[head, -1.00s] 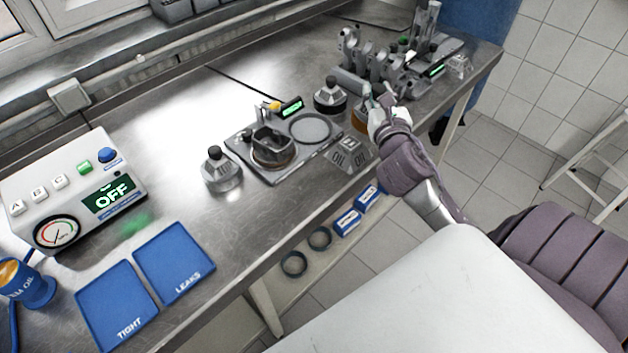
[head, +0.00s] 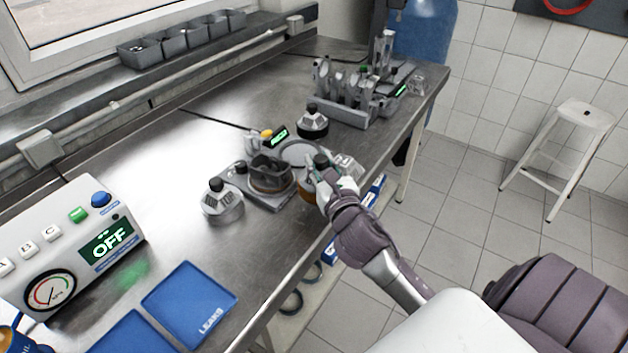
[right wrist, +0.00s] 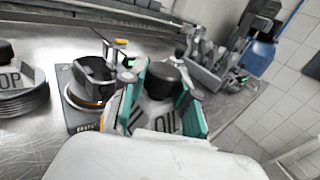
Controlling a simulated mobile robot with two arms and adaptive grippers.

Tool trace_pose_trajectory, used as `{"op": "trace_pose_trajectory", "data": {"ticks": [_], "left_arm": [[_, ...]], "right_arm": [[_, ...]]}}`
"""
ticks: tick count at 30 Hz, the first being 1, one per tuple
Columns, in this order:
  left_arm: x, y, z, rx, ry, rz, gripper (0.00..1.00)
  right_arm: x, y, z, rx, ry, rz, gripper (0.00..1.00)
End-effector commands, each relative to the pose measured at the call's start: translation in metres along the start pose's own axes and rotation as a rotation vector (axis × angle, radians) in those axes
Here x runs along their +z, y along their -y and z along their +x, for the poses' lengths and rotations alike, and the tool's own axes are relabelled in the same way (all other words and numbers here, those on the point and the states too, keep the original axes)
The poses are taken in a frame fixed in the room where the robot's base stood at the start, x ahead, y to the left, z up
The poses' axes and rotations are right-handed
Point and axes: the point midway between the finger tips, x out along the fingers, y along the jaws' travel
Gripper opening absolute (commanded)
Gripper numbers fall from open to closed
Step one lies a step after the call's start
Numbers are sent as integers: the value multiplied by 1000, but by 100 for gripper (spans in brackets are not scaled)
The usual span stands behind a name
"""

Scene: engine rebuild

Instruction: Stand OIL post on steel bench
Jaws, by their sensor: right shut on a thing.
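My right gripper (head: 320,174) is shut on the OIL post (head: 321,160), a grey post with a black knob and an orange-brown lower part. In the right wrist view the post's black knob and "OIL" lettering (right wrist: 166,122) show between my two green-edged fingers. The post looks upright, just right of the piston-ring plate, near the front edge of the steel bench (head: 125,175). My fingers hide part of it, and I cannot tell whether its base touches the bench. My left gripper is not in view.
A second black-capped post (head: 222,203) stands left of the plate (head: 268,198), and a third (head: 313,124) stands behind it. A grey rack of metal parts (head: 345,100) is at the far right. The tester box (head: 75,240) reads OFF. A blue LEAKS mat (head: 190,303) lies in front.

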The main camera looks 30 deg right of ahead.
Motion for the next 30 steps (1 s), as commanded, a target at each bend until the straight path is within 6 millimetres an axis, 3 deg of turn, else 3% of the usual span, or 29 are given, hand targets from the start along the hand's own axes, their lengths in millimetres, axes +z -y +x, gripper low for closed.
{"op": "trace_pose_trajectory", "data": {"ticks": [5,13,26,27,30], "left_arm": [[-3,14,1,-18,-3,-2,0],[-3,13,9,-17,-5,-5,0],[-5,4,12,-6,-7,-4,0],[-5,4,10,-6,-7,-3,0],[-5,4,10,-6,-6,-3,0]], "right_arm": [[-8,-12,6,-1,2,0,0],[-45,-12,6,-2,0,1,0],[-52,-12,6,0,2,-1,0],[-51,-12,6,-1,-1,-1,37],[-51,-12,6,-1,-1,-1,54]]}}
